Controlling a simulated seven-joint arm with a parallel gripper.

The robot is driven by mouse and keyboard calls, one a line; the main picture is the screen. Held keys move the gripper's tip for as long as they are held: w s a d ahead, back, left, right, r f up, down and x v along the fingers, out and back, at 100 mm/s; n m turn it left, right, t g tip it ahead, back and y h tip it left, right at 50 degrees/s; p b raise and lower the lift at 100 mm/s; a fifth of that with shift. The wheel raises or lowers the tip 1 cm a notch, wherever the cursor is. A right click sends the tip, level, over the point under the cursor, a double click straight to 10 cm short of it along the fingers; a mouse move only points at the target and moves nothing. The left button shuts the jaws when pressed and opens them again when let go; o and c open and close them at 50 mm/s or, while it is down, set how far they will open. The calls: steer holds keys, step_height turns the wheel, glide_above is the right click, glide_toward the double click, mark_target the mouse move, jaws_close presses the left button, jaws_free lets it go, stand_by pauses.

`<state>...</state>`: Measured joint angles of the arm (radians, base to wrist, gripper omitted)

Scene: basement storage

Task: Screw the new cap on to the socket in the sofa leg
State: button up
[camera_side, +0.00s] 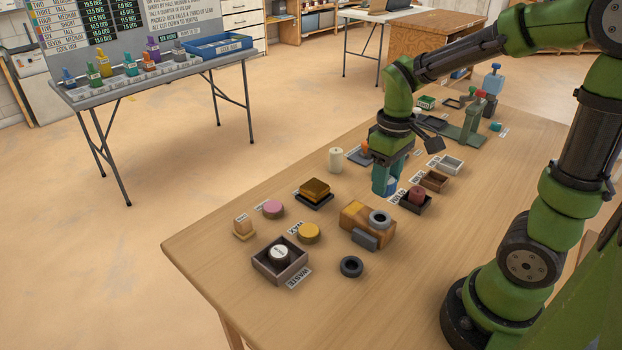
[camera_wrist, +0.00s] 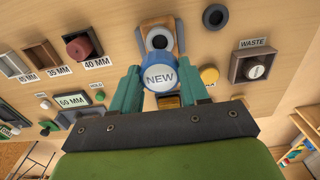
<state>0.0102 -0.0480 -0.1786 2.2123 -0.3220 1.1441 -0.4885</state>
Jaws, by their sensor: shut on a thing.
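My gripper (camera_side: 385,190) is shut on the blue new cap (camera_wrist: 159,73). In the wrist view the cap sits between the two teal fingers, its round white face lettered "NEW" toward the camera. In the side view the fingers mostly hide it. The wooden sofa leg (camera_side: 353,219) lies on the table, in front of and left of my gripper. Its grey ring-shaped socket (camera_side: 379,218) faces up. The socket also shows in the wrist view (camera_wrist: 158,38), just beyond the cap. The cap is apart from the socket.
A waste tray (camera_side: 264,270) holds a dark cap with a white top. A black ring (camera_side: 351,266) lies near the leg. A tray with a red cylinder (camera_side: 417,197) stands close right of my gripper. A cream candle (camera_side: 335,160) and yellow disc (camera_side: 309,233) stand left.

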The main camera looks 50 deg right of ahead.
steer(key=shift+m, duration=0.3)
steer(key=shift+f, duration=2.45)
steer(key=shift+f, duration=1.2)
steer(key=o, duration=1.2)
steer(key=shift+o, duration=0.2)
step_height(320, 180, up, 17)
steer(key=shift+f, duration=0.1)
